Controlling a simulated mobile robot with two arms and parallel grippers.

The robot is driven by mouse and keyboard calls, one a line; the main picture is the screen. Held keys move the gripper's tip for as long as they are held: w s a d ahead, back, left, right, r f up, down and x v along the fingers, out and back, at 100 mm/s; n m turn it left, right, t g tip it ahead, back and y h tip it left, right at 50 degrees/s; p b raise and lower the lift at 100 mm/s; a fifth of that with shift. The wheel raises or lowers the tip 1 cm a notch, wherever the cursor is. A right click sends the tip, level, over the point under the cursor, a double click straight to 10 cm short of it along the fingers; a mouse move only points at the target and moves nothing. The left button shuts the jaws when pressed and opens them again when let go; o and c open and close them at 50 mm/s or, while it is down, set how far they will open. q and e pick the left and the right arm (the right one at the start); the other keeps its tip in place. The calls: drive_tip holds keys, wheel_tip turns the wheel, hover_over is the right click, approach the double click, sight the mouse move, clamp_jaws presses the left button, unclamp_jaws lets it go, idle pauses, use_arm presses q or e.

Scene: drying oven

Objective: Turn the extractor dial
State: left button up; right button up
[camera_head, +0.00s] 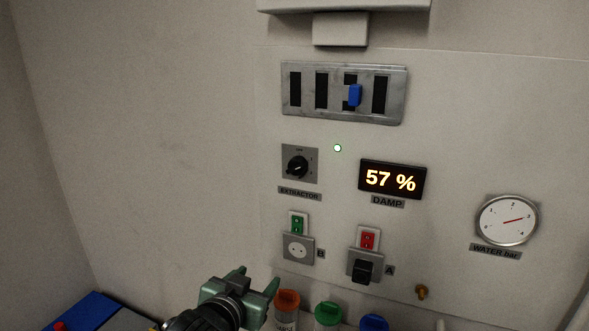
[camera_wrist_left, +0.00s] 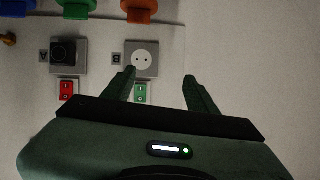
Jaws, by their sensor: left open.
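The extractor dial (camera_head: 298,167) is a black round knob on a grey square plate, with an EXTRACTOR label below it, on the white wall panel. My left gripper (camera_head: 257,279) is in the lower middle of the head view, below and to the left of the dial and apart from it. In the left wrist view its two green fingers (camera_wrist_left: 160,84) are spread with nothing between them. That view appears upside down and does not show the dial. My right gripper is in neither view.
Socket B (camera_head: 298,247) and its green switch (camera_head: 298,223) sit below the dial. Socket A holds a black plug (camera_head: 364,270) under a red switch (camera_head: 368,238). A damp display (camera_head: 392,179) reads 57 %. Orange-, green- and blue-capped containers (camera_head: 287,299) stand along the bottom. The wall left of the dial is bare.

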sight(294, 169)
use_arm(q)
drive_tip(key=w+d+r+m+t+h, duration=0.1)
drive_tip(key=w+d+r+t, duration=0.15)
drive_tip(key=r, duration=0.65)
drive_tip(key=w+d+r+m+t+h, duration=0.1)
drive_tip(key=w+d+r+t+h, duration=0.2)
drive_tip(key=r, duration=0.6)
drive_tip(key=shift+g+y, duration=0.7)
drive_tip(key=shift+g, duration=0.05)
drive_tip(key=p+x, duration=0.1)
drive_tip(key=x, duration=0.4)
drive_tip(key=p+x, duration=0.1)
drive_tip(key=x, duration=0.1)
drive_tip(key=shift+w+a+r+p, duration=0.1)
drive_tip(key=shift+w+r+p, duration=0.2)
drive_tip(key=shift+r, duration=0.1)
drive_tip(key=shift+w+f, duration=0.1)
drive_tip(key=shift+w, duration=0.3)
clamp_jaws()
